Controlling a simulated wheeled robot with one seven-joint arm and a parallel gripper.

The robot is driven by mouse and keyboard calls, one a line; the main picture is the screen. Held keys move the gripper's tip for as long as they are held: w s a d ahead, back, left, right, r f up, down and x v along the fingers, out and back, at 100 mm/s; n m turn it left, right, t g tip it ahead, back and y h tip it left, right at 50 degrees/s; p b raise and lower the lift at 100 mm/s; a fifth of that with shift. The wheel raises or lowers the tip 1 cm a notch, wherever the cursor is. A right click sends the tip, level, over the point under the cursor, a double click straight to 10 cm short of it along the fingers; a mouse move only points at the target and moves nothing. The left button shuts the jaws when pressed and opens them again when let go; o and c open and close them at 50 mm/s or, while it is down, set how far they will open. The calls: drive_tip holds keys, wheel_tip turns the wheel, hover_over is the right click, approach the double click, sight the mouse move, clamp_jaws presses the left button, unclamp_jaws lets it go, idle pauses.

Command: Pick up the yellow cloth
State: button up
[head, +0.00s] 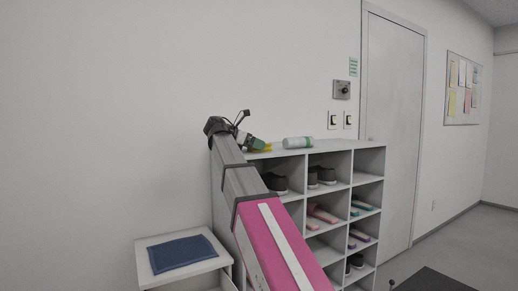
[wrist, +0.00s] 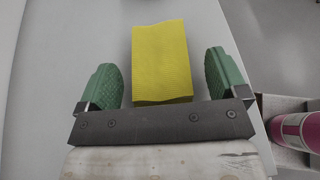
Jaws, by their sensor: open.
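The yellow cloth (wrist: 161,60) lies flat on the white top of the shelf unit (wrist: 60,60), a ribbed rectangle between my gripper's two green fingers. My gripper (wrist: 165,78) is open, one finger on each side of the cloth, with a gap on both sides. I cannot tell whether the fingers touch the top. In the head view my gripper (head: 258,144) is at the left end of the shelf unit (head: 318,150), and a little of the yellow cloth (head: 267,148) shows beside it. The rest of the cloth is hidden there.
Shoes and slippers (head: 322,176) fill several cubbies below. The wall is close behind.

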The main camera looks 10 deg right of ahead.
drive_tip(key=shift+c, duration=0.3)
drive_tip(key=c, duration=0.9)
drive_tip(key=shift+c, duration=0.2)
drive_tip(key=shift+r, duration=0.1)
